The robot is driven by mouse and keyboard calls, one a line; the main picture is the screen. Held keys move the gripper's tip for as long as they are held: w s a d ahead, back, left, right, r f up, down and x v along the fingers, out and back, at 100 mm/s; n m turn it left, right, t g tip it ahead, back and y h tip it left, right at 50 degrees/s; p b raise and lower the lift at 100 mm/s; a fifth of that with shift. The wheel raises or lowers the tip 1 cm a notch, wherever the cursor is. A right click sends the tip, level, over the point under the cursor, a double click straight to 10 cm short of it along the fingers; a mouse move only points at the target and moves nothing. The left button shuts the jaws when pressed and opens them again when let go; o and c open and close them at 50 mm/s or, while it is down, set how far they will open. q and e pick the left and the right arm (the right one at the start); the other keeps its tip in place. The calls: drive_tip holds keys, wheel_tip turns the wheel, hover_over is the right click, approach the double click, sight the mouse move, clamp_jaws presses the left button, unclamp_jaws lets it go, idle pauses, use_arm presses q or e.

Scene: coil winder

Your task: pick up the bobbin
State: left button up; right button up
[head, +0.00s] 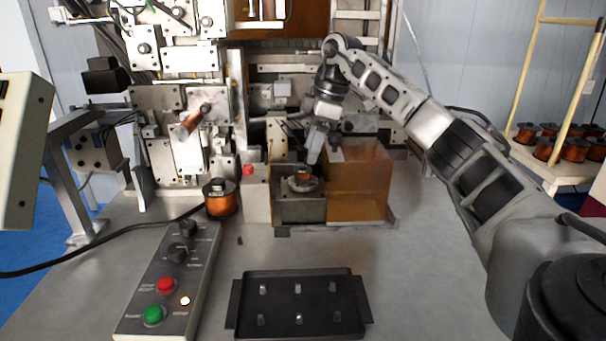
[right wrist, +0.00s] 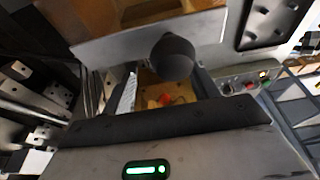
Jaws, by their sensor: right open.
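A small copper-coloured bobbin (head: 303,173) sits on a round metal holder (head: 302,184) on the low block at the front of the winding machine. My right gripper (head: 312,157) points down just above and behind it, open. In the right wrist view a small orange-red piece (right wrist: 165,99) shows between the open fingers (right wrist: 168,92); I cannot tell for sure that it is the same bobbin. The fingers look apart from it. A larger copper-wound spool (head: 221,198) stands on the table left of the block. My left gripper is not in view.
An amber see-through guard (head: 360,185) stands right beside the block. A black tray (head: 298,276) with several pegs lies in front. A control box (head: 170,285) with buttons is at the left. Copper spools (head: 545,148) stand on a rack at the right.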

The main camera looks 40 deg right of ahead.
sight(303, 174)
drive_tip(key=shift+w+a+f, duration=0.1)
drive_tip(key=shift+f, duration=0.3)
drive_tip(key=p+x, duration=0.1)
drive_tip(key=x, duration=0.2)
drive_tip(key=shift+w+a+f, duration=0.15)
drive_tip(key=shift+w+f, duration=0.1)
drive_tip(key=shift+f, duration=0.4)
drive_tip(key=shift+c, duration=0.3)
drive_tip(key=c, duration=1)
drive_tip(key=shift+r, duration=0.1)
